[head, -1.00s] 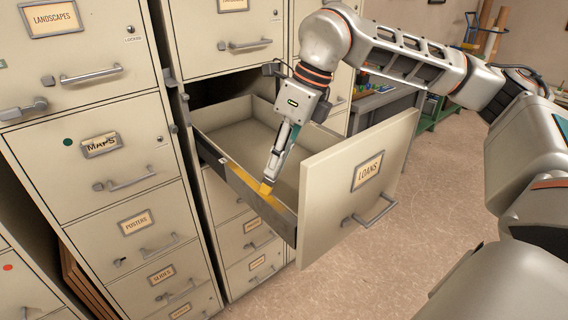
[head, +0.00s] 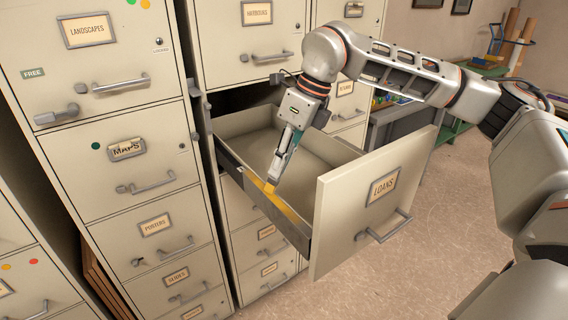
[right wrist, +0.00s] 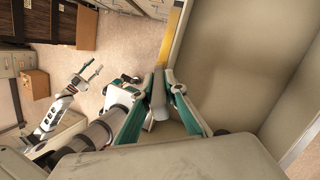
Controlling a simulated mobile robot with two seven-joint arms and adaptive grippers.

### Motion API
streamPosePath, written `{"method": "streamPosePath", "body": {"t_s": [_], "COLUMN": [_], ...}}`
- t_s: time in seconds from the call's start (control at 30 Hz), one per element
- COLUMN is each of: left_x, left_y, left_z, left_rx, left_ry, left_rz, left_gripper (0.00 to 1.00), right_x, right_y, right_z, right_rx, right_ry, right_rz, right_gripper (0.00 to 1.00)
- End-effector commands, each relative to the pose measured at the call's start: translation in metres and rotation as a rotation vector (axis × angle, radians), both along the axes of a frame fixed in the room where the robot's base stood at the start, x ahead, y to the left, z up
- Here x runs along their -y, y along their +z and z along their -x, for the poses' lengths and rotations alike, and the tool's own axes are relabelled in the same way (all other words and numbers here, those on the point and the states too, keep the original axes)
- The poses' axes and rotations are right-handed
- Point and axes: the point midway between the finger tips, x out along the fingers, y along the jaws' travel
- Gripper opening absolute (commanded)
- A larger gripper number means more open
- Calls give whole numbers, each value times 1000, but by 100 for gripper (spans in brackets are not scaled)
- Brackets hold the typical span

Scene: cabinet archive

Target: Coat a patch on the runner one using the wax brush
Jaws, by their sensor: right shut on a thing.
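The LOANS drawer (head: 386,190) is pulled out of the cabinet. A dark metal runner (head: 236,174) lies along its near left side, with a yellow strip (head: 290,213) on it. My right gripper (head: 278,165) is above that side, pointing down, shut on the wax brush (head: 270,187). The brush tip is at the yellow strip; whether it touches is hard to tell. In the right wrist view, the brush's grey body (right wrist: 160,97) sits between the fingers and the yellow strip (right wrist: 172,38) runs beyond it. My left gripper (right wrist: 90,73) shows there, open and empty.
The drawer's inside (head: 312,165) looks empty. Its tall front panel stands right of my gripper. Closed cabinet drawers, with a MAPS drawer (head: 130,160), flank it on the left. A box (right wrist: 35,84) is on the floor. Open floor (head: 440,250) lies to the right.

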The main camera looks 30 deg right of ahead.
Motion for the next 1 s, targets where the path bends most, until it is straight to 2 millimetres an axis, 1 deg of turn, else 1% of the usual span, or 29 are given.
{"method": "streamPosePath", "body": {"t_s": [0.03,0.3,0.57,1.0], "left_x": [0,0,0,0], "left_y": [4,16,20,42], "left_z": [-1,-3,-3,-5], "left_rx": [2,8,9,16], "left_ry": [-1,0,-1,0], "left_rz": [0,0,0,0], "left_gripper": [40,40,40,40], "right_x": [0,-3,-3,-5], "right_y": [1,2,0,1], "right_z": [-4,-25,-34,-65], "right_rx": [0,-1,-1,-2], "right_ry": [0,0,0,0], "right_rz": [0,1,1,1], "right_gripper": [0,0,0,0]}}
